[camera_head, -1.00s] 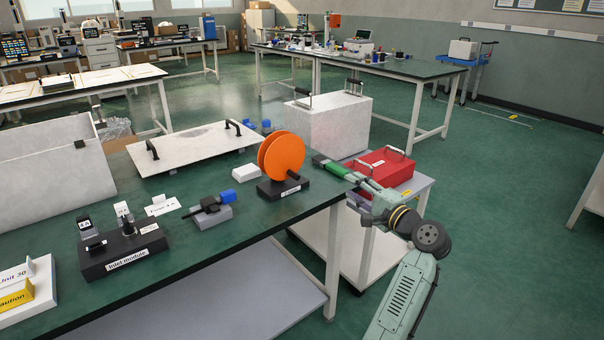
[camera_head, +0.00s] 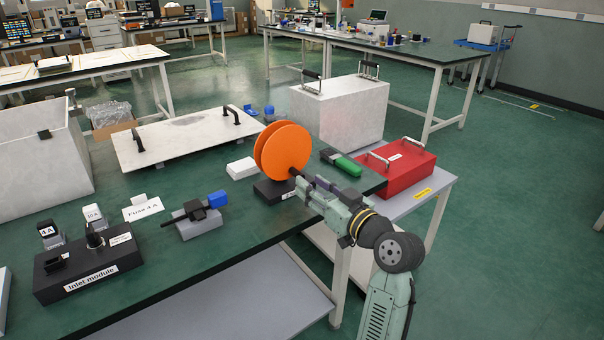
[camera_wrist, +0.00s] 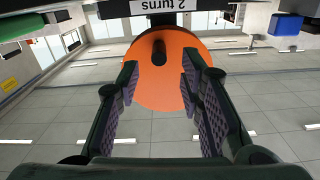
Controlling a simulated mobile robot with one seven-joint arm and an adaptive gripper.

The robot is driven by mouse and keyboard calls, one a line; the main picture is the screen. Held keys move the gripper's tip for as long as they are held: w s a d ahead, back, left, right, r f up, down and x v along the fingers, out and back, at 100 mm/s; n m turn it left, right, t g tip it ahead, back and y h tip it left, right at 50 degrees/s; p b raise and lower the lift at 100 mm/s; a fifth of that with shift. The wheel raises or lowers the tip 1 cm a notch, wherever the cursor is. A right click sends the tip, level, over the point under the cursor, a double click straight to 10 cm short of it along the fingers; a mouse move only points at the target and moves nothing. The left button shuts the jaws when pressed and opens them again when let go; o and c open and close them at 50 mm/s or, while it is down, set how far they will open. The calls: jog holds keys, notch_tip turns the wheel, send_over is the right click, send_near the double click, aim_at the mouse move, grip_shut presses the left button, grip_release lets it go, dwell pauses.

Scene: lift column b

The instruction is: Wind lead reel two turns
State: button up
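The lead reel (camera_head: 283,150), an orange disc pair on a black base (camera_head: 271,190), stands upright near the bench's right end. In the wrist view the orange reel (camera_wrist: 165,90) shows between my fingers, with a dark crank knob (camera_wrist: 158,52) at it and a "2 turns" label (camera_wrist: 168,5) on the base. My gripper (camera_head: 303,180) reaches to the reel's right side from the front right. In the wrist view my gripper (camera_wrist: 158,85) has its two padded fingers apart, with nothing held between them. The knob lies just beyond the fingertips.
A green-and-black tool (camera_head: 341,162) lies right of the reel, close to my gripper. A red case (camera_head: 402,172) sits on a side trolley. A white block (camera_head: 241,168), a blue-ended connector (camera_head: 203,214) and the inlet module (camera_head: 88,268) are to the left.

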aim_at(302, 174)
jog(key=x, duration=0.5)
jog(key=shift+p, duration=0.4)
grip_shut()
dwell(0.4)
